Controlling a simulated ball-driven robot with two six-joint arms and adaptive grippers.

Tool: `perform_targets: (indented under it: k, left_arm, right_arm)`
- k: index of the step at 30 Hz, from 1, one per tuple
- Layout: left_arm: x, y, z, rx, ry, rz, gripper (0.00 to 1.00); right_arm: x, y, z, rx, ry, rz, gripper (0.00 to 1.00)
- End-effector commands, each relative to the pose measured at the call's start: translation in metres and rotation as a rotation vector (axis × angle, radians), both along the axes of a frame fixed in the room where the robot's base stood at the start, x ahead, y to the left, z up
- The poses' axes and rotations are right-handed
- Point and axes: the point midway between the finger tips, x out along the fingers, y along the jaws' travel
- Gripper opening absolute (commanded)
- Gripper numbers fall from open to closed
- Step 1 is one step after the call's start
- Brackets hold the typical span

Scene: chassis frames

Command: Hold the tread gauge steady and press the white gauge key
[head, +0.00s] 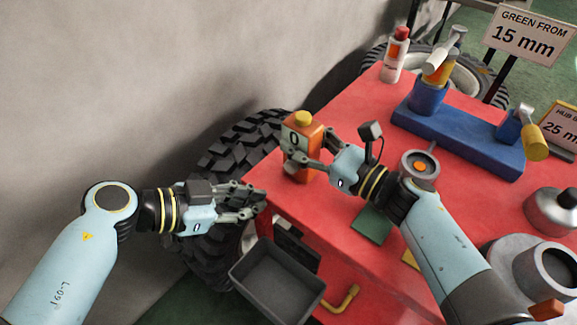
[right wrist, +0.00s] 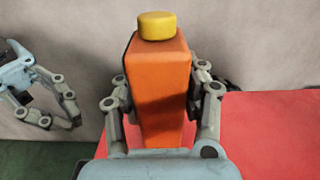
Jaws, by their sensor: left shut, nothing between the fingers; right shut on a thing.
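The tread gauge (head: 302,172) is an upright orange block with a yellow cap (head: 303,118) on top and a small display reading 0. It is at the red bench top's far left corner; whether its base touches the bench I cannot tell. My right gripper (head: 304,153) is shut around its sides, and the orange body (right wrist: 162,85) also shows between the fingers in the right wrist view. I see no white key; the key on top is yellow. My left gripper (head: 259,203) is shut and empty, left of and below the gauge, apart from it.
The red bench (head: 330,215) holds a blue stand (head: 465,135), a red-capped bottle (head: 395,58) and metal parts at the right. A big tyre (head: 215,165) stands behind my left gripper. A grey bin (head: 278,283) hangs below the bench edge.

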Motion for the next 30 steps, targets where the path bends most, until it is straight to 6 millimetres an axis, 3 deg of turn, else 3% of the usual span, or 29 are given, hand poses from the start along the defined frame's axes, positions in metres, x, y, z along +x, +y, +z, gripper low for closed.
perform_targets:
  k: [5,6,11,22,30]
  left_arm:
    - [0.000,0.000,0.000,0.000,0.000,0.000,0.00]
    - [0.000,0.000,0.000,0.000,0.000,0.000,0.00]
    - [0.000,0.000,0.000,0.000,0.000,0.000,0.00]
    - [0.000,0.000,0.000,0.000,0.000,0.000,0.00]
    - [0.000,0.000,0.000,0.000,0.000,0.000,0.00]
  right_arm:
    - [0.000,0.000,0.000,-0.001,0.001,0.000,0.00]
    - [0.000,0.000,0.000,-0.001,0.001,0.000,0.47]
    - [0.000,0.000,0.000,0.000,0.000,0.000,0.68]
    - [-0.004,-0.006,-0.001,-0.002,0.001,-0.001,0.69]
    - [-0.036,-0.050,-0.002,-0.004,0.002,-0.001,0.69]
